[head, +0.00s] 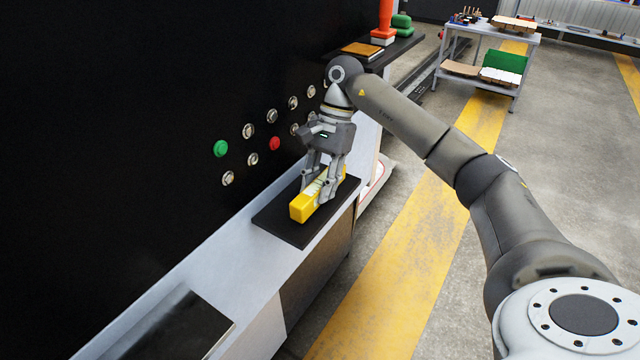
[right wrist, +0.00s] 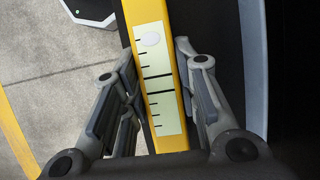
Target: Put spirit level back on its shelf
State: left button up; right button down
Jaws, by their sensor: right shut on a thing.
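The yellow spirit level (head: 303,207) is at a black shelf pad (head: 275,222) on the ledge in the head view. It lies lengthwise along the pad, on it or just above it; I cannot tell which. My right gripper (head: 322,190) reaches down from above and is shut on the level. In the right wrist view the level (right wrist: 162,75) runs between the two fingers of the right gripper (right wrist: 160,95), with a pale scale strip and a white round spot on its face. My left gripper is not in view.
A black panel with several buttons, one green (head: 220,148) and one red (head: 274,143), stands close behind the ledge. A second dark pad (head: 180,325) lies nearer on the ledge (head: 215,275). A table (head: 515,38) with boxes stands far off.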

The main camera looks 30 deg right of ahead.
jog(key=shift+f+b, duration=0.55)
jog(key=shift+f, duration=0.15)
jog(key=c, duration=1.1)
grip_release()
jog(key=shift+o, duration=0.2)
notch_tip(320, 180, up, 10)
jog(key=shift+r, duration=0.1)
